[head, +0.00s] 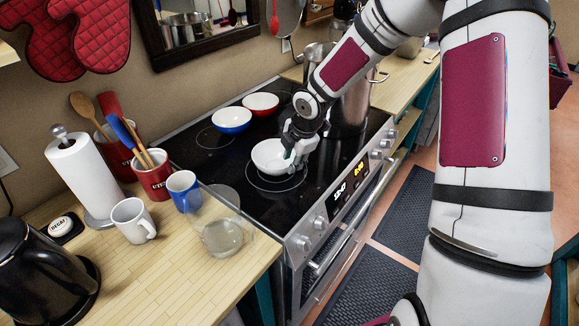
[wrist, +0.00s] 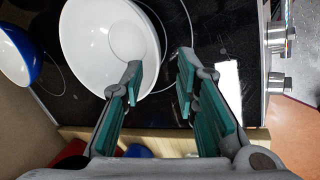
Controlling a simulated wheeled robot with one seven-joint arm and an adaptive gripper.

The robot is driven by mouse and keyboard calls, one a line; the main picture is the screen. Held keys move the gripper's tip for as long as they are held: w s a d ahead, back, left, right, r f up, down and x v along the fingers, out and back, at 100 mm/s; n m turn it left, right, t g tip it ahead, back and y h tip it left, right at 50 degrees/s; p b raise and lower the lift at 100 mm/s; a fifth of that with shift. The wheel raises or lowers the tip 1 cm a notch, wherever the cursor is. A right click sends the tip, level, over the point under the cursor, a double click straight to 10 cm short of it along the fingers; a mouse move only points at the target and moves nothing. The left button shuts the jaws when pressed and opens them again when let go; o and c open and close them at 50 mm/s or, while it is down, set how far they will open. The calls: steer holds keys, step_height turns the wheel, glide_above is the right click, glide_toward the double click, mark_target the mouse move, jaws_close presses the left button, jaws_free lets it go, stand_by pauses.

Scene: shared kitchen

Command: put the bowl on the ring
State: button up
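A white bowl (head: 270,155) sits upright over the front burner ring (head: 277,189) on the black cooktop. Part of the ring shows around its near side. Whether the bowl's base touches the glass cannot be told for sure. The bowl fills the upper left of the wrist view (wrist: 95,45). My gripper (head: 296,150) is at the bowl's right rim. In the wrist view my gripper (wrist: 159,75) has its fingers apart, the left one over the bowl's inside and the right one outside it, with a gap between them.
A blue bowl (head: 231,121) and a red bowl (head: 261,104) stand farther back on the cooktop. A large steel pot (head: 350,105) stands behind my gripper. Mugs, a glass jar (head: 222,237) and a paper towel roll (head: 84,175) stand on the left counter.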

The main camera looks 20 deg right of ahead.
steer(key=s+d+r+m+h, duration=0.1)
steer(key=s+r+m+h, duration=0.1)
steer(key=s+r+m, duration=0.6)
steer(key=s+r+m+h, duration=0.2)
steer(key=s+r+m, duration=0.2)
steer(key=s+r, duration=0.85)
steer(key=s+a+r+m+t+y, duration=0.1)
steer(key=s+a+r+m+y, duration=0.2)
steer(key=s+r+m, duration=0.4)
steer(key=s+m+p, duration=0.1)
steer(key=s, duration=0.3)
steer(key=shift+s+a+r+m+t, duration=0.15)
steer(key=shift+s+m+t, duration=0.25)
steer(key=shift+w+f, duration=0.15)
steer(key=shift+f, duration=0.05)
